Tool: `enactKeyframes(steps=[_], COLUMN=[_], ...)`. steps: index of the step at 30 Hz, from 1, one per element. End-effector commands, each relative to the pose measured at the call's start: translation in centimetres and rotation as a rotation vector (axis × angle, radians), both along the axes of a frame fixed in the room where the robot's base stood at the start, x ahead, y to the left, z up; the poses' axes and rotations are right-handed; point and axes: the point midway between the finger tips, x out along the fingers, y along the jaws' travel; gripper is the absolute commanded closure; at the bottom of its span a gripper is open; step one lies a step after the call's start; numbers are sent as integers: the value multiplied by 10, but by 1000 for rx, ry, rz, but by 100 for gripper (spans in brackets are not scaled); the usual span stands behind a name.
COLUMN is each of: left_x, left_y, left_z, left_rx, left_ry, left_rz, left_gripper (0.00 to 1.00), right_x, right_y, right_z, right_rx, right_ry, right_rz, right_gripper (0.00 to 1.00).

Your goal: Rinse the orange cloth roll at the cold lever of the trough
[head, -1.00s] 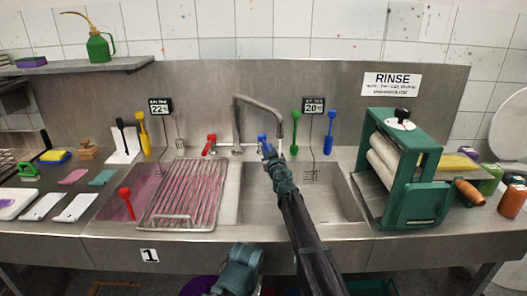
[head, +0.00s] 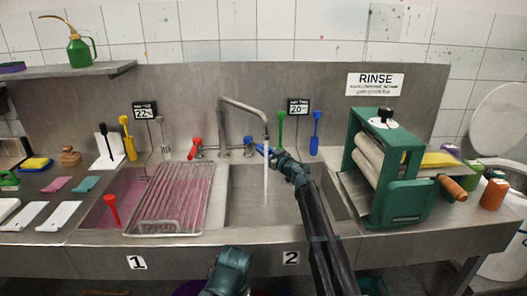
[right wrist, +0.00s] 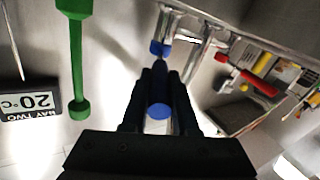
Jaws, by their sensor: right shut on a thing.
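The orange cloth roll (head: 493,194) stands upright at the far right of the counter, beyond the green wringer. The cold lever is the blue one (head: 259,148) at the tap over the right basin of the trough (head: 240,208). It also shows in the right wrist view (right wrist: 158,112). My right gripper (head: 272,154) is shut on the blue lever, with its fingers on either side of it in the right wrist view (right wrist: 157,88). Water (head: 266,178) runs from the spout (head: 250,104) into the right basin.
The green wringer (head: 400,215) stands right of the basin, its crank handle (head: 453,188) sticking out towards the orange roll. A red lever (head: 194,148) is left of the blue one. A wire rack (head: 170,198) covers part of the left, pink basin. Green and purple rolls stand beside the orange one.

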Motion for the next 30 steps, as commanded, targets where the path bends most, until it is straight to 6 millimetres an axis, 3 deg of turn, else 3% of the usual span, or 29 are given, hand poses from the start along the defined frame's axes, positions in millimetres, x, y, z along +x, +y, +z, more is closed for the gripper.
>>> enactKeyframes(steps=[4, 5, 9, 20, 30], left_x=[0, 0, 0, 0, 0], left_y=[0, 0, 0, 0, 0], left_z=[0, 0, 0, 0, 0], left_rx=[0, 0, 0, 0, 0], left_ry=[0, 0, 0, 0, 0], left_rz=[0, 0, 0, 0, 0], left_gripper=[50, 50, 50, 50, 50], right_x=[0, 0, 0, -5, -63], right_y=[0, 0, 0, -2, -35], right_z=[0, 0, 0, 0, 0], right_rx=[0, 0, 0, 0, 0], right_ry=[0, 0, 0, 0, 0], right_rz=[-1, -1, -1, -2, -4], right_gripper=[100, 67, 43, 43, 43])
